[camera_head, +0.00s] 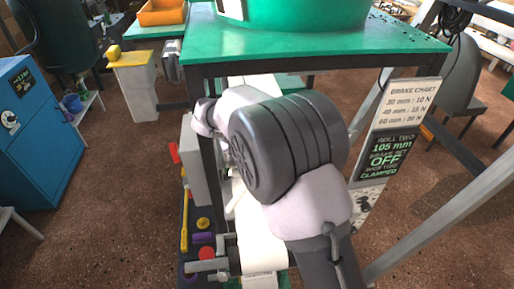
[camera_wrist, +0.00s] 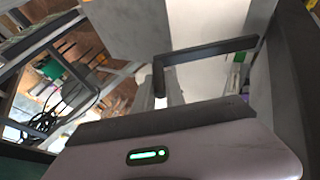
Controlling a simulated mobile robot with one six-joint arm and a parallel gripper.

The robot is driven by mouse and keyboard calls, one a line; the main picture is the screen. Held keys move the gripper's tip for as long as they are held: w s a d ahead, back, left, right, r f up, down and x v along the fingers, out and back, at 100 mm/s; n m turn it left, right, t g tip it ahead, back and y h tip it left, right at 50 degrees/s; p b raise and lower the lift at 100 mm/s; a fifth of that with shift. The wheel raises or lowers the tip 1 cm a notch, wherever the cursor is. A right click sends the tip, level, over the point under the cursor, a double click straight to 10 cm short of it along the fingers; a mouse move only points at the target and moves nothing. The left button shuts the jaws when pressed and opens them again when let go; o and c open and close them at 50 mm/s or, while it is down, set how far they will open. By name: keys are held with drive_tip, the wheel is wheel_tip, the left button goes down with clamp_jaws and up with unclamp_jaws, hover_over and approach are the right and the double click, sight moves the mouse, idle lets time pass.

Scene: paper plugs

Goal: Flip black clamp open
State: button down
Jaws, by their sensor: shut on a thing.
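In the wrist view a black L-shaped bar (camera_wrist: 208,50), which looks like the black clamp, runs from the right and bends down at its left end. My gripper (camera_wrist: 160,88) is shut at that bent end, though the contact is partly hidden behind my gripper's body. In the head view my arm covers the gripper and the clamp. A white paper strip (camera_head: 262,250) runs over a roller below my arm.
A green-topped table (camera_head: 400,45) with a green tub (camera_head: 310,12) stands behind. Brake chart signs (camera_head: 408,100) hang at the right. A metal crank (camera_head: 207,265) is left of the paper. A blue cabinet (camera_head: 40,140) stands far left.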

drive_tip(key=c, duration=1.4)
unclamp_jaws()
drive_tip(key=p+v, duration=0.3)
drive_tip(key=v, duration=1.4)
drive_tip(key=shift+a+r+p, duration=0.15)
drive_tip(key=shift+p, duration=0.25)
